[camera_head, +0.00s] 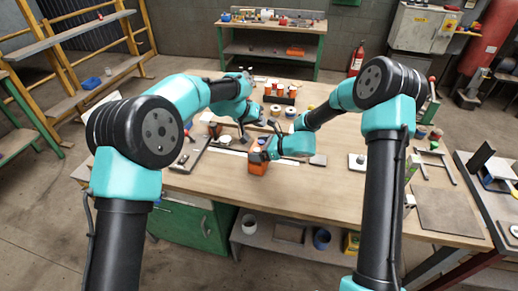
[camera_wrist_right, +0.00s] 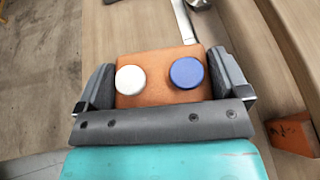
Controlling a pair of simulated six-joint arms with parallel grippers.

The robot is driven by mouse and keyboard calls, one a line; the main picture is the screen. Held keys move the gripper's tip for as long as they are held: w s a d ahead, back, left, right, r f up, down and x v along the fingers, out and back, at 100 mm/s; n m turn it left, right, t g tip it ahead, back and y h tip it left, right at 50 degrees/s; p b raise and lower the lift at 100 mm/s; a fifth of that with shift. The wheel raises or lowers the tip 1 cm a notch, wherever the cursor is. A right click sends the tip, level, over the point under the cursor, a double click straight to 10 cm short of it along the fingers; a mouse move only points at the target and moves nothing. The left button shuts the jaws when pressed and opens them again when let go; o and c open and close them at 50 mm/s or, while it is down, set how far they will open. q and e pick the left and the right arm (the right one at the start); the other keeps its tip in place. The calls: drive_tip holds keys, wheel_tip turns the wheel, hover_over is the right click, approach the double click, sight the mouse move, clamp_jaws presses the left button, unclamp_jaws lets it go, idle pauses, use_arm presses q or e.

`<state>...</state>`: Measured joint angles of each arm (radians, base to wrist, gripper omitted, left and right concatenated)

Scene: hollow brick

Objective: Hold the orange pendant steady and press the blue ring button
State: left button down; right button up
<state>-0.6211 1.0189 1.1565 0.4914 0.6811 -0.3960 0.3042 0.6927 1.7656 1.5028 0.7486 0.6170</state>
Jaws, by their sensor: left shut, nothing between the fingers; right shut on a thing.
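The orange pendant (camera_head: 257,167) is near the front edge of the wooden table in the head view. In the right wrist view the pendant (camera_wrist_right: 160,58) shows a white round button (camera_wrist_right: 130,79) and a blue round button (camera_wrist_right: 187,72) side by side. My right gripper (camera_head: 261,153) is shut on the pendant, with one finger (camera_wrist_right: 97,88) at each side. My left gripper (camera_head: 246,121) is higher in the head view, beyond the pendant and apart from it. It is shut and empty. Its fingertips are small and hard to make out.
The wooden table (camera_head: 330,190) has a clear stretch to the right of the pendant. Several small jars and tools stand behind the grippers. A dark flat plate (camera_head: 448,210) lies at the right. Another orange object (camera_wrist_right: 295,133) shows at the right of the wrist view.

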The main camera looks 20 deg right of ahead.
drive_tip(key=o, duration=0.8)
drive_tip(key=v, duration=1.2)
drive_tip(key=shift+s, duration=0.1)
